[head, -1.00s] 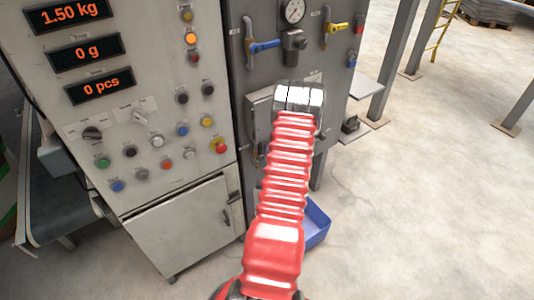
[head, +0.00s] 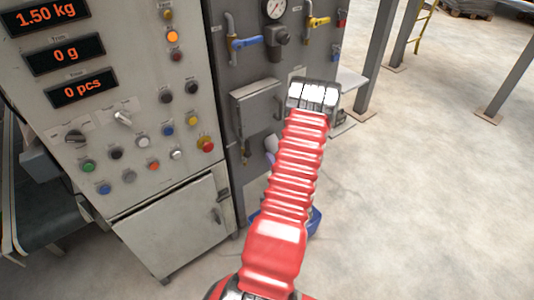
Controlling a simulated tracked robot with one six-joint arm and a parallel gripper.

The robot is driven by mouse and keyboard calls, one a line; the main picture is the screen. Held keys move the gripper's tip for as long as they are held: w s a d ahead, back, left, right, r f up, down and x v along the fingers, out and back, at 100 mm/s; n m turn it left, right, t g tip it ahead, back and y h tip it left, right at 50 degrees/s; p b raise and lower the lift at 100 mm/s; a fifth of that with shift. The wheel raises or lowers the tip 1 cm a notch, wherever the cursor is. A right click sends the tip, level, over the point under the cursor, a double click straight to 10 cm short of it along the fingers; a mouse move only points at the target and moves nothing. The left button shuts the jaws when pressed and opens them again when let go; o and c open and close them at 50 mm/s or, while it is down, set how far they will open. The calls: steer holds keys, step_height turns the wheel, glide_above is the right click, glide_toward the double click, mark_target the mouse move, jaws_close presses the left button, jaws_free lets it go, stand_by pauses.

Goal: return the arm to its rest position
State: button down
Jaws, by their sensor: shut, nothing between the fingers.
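My arm, in a red ribbed sleeve, rises from the bottom middle of the head view and leans slightly right. My gripper (head: 314,95) is at its top end, a silver block with its fingers shut and nothing between them. It appears in front of the right edge of the grey valve panel (head: 262,75). It does not visibly hold or touch anything. My arm hides part of the panel's lower section and most of a blue bin (head: 315,221) on the floor.
The control cabinet (head: 140,150) with displays, knobs and buttons stands at left, a conveyor (head: 45,215) beyond it. The panel carries a blue-handled valve (head: 245,42), a yellow-handled valve (head: 318,21) and a gauge (head: 274,8). Grey posts (head: 375,60) stand at right. Open concrete floor lies right.

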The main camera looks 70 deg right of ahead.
steer(key=shift+s+a, duration=0.25)
steer(key=shift+a, duration=0.15)
stand_by(0.5)
